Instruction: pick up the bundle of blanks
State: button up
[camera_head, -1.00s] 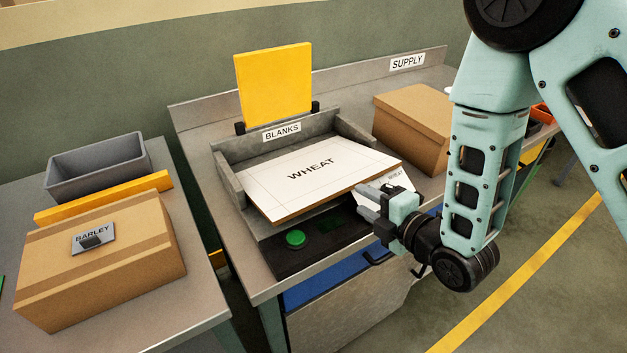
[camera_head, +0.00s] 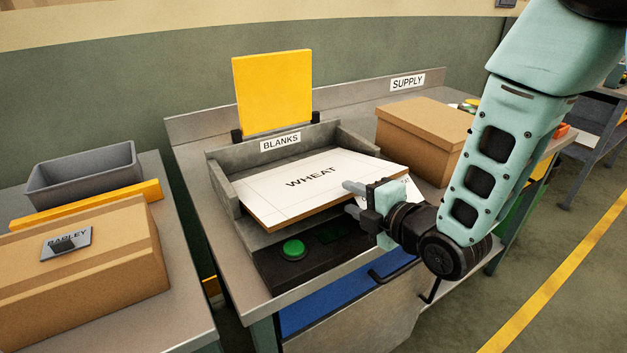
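The bundle of blanks (camera_head: 290,200) is a flat white-topped stack with brown edges, marked WHEAT. It lies in the grey tray (camera_head: 222,187) labelled BLANKS, its front edge jutting over the tray's open front. My gripper (camera_head: 352,199) is at the bundle's front right edge, coming from the right. Its two fingers are apart, one showing over the top face and the other below the front edge. The gap looks wider than the stack is thick. I cannot tell whether either finger touches it. The gripper hides part of the bundle's right edge.
A dark panel with a green button (camera_head: 293,249) lies in front of the tray. A yellow board (camera_head: 272,92) stands behind it. A closed carton (camera_head: 425,135) sits to the right. On the left bench are a BARLEY carton (camera_head: 110,285) and an empty grey bin (camera_head: 85,178).

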aim_at(332, 187)
jog(key=shift+p+x, duration=1.15)
jog(key=shift+x, duration=2.3)
jog(key=shift+s+a+r, duration=0.15)
jog(key=shift+a, duration=0.05)
grip_shut()
